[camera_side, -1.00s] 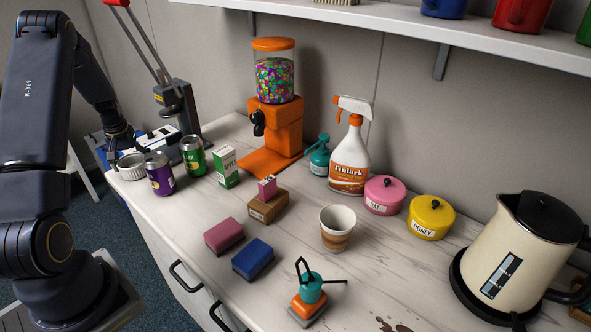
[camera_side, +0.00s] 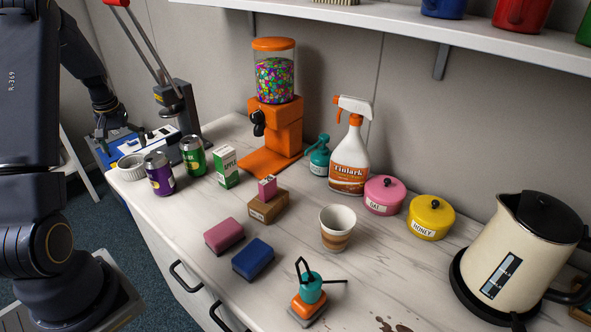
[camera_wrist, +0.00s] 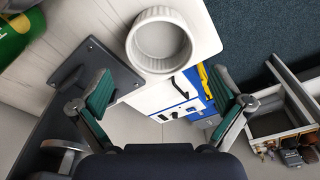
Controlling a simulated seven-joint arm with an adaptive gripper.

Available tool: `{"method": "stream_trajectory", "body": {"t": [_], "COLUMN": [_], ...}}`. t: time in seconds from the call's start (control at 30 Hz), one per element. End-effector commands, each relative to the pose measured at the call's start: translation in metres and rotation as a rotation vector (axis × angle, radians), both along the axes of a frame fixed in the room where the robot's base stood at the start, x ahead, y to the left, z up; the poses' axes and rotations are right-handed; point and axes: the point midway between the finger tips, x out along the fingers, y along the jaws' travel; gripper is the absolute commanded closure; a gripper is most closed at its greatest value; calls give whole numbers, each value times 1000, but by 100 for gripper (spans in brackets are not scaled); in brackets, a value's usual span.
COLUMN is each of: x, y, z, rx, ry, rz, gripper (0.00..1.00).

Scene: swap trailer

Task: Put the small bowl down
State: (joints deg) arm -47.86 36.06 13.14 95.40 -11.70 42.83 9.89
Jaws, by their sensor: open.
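The small bowl (camera_side: 131,167), white with a ribbed side, stands upright on the far left end of the counter, left of the purple can. In the wrist view the bowl (camera_wrist: 162,42) is seen from above and is empty. My gripper (camera_side: 119,134) is above and slightly behind the bowl in the side view, apart from it. In the wrist view my gripper (camera_wrist: 162,90) has its two green-padded fingers spread wide, with nothing between them. The bowl lies beyond the fingertips there.
A purple can (camera_side: 159,173) stands close beside the bowl, with a green can (camera_side: 193,156) and a green-white carton (camera_side: 226,166) to the right. A black press stand (camera_side: 178,108) is behind. The counter edge is near the bowl.

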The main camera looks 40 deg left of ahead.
Motion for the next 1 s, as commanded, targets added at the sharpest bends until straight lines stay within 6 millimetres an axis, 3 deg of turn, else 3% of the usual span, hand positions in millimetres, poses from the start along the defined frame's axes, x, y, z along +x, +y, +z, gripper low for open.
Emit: {"method": "stream_trajectory", "body": {"t": [0.1, 0.3, 0.37, 0.43, 0.47, 0.57, 0.67, 0.7, 0.8, 0.9, 1.0], "x": [-2, -2, 3, 16, 23, 45, 49, 45, 23, -7, -33], "y": [-2, -6, -15, -36, -51, -118, -200, -232, -302, -352, -382], "z": [24, 47, 56, 73, 83, 122, 158, 169, 186, 191, 188], "rx": [2, 2, 4, 11, 16, 33, 55, 64, 93, 125, 153], "ry": [-2, -2, -11, -31, -44, -98, -157, -180, -231, -275, -308], "rz": [0, -4, -20, -64, -93, -225, -393, -460, -628, -772, -877], "gripper": [0, 0, 0, 0, 0, 0, 0, 0, 0, 0, 0]}}
